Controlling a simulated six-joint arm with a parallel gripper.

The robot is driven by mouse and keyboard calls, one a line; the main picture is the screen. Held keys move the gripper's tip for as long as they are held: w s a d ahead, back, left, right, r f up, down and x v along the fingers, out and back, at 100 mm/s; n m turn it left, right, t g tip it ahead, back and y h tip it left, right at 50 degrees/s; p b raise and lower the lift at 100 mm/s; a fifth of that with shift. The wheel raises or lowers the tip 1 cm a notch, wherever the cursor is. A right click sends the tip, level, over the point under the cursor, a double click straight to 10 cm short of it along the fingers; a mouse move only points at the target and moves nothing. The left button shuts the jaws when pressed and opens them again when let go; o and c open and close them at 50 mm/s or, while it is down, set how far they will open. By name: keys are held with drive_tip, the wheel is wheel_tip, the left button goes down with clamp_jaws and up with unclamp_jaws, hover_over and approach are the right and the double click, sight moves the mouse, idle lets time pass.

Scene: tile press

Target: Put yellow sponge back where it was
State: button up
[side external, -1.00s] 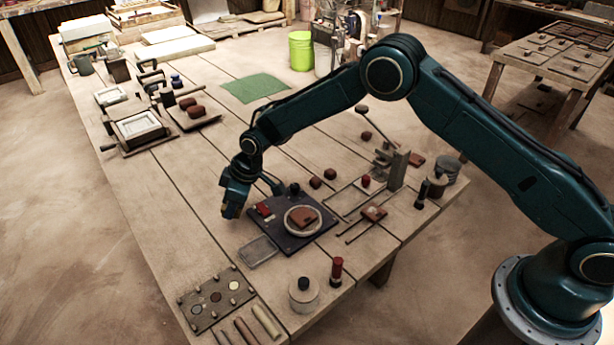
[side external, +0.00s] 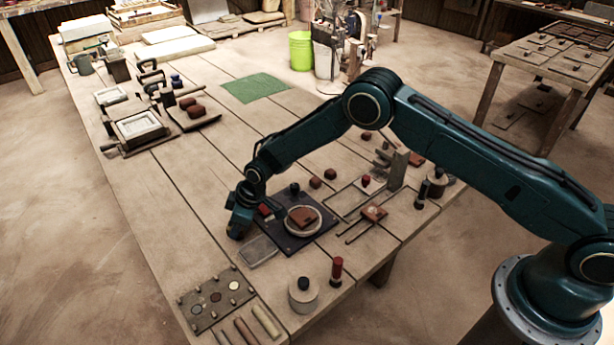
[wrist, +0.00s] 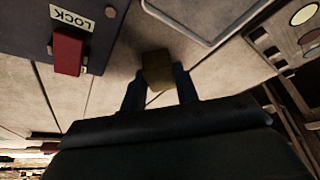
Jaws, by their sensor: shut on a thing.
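The yellow sponge (wrist: 156,68) is a small dull-yellow block in the wrist view. My gripper (wrist: 158,88) is shut on it, with one dark finger on each side. In the side external view my gripper (side external: 236,234) is low over the table, just left of the dark board (side external: 316,238) and beside the shallow grey tray (side external: 259,252). The sponge cannot be made out there. Whether it touches the table is not clear.
The dark board carries a red lever marked LOCK (wrist: 68,50) and a round plate (side external: 290,226) with a brown tile. The tray rim (wrist: 205,38) is near the sponge. A slab with round colour samples (side external: 215,302) lies in front. Planks to the left are bare.

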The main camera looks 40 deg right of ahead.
drive_tip(key=shift+f, duration=0.2)
drive_tip(key=o, duration=0.9)
drive_tip(key=shift+r, duration=0.15)
drive_tip(key=shift+v, duration=6.05)
